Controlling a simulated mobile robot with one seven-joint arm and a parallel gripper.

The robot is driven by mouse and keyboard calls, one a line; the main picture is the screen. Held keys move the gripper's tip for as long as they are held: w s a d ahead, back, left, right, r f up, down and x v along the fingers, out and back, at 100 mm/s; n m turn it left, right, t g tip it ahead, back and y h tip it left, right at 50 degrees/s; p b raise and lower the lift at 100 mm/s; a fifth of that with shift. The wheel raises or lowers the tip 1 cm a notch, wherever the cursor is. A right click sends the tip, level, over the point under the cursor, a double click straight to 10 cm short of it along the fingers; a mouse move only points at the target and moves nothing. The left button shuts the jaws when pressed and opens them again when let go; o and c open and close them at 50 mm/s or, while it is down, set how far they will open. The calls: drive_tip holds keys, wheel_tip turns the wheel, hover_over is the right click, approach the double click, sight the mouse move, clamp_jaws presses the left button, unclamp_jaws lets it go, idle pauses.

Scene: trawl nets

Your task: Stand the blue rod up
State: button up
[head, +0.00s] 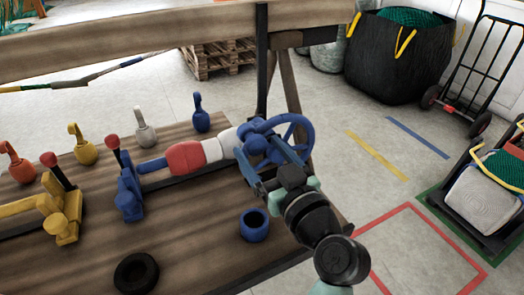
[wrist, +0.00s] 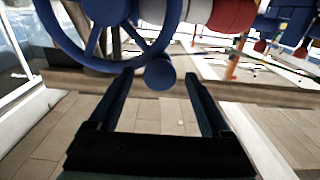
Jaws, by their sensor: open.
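A blue machine lies along the wooden bench, with a blue spoked wheel (head: 297,124) at its right end. The wheel also fills the upper left of the wrist view (wrist: 60,40). A short blue round-ended piece (wrist: 160,74) by the wheel's lower rim shows end-on between my fingertips; I cannot tell if it is the blue rod. My gripper (head: 258,148) is open in front of the wheel. In the wrist view (wrist: 156,77) its fingers stand apart on either side of that piece, with visible gaps. The head view hides the contact area.
The machine carries a red section (head: 186,157) and a blue stand (head: 128,196) with a red-knobbed lever. A blue cup (head: 255,226) and black ring (head: 136,273) stand at the front. Several hooked weights line the back. A bench post (head: 262,60) rises behind the wheel.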

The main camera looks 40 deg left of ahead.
clamp_jaws()
drive_tip(key=shift+w+r, duration=0.1)
idle(0.6)
drive_tip(key=w+d+m+p, duration=0.4)
drive_tip(key=w+d+m, duration=0.2)
drive_tip(key=w+m, duration=0.7)
drive_tip(key=shift+w+m, duration=0.4)
drive_tip(key=shift+m, duration=2.2)
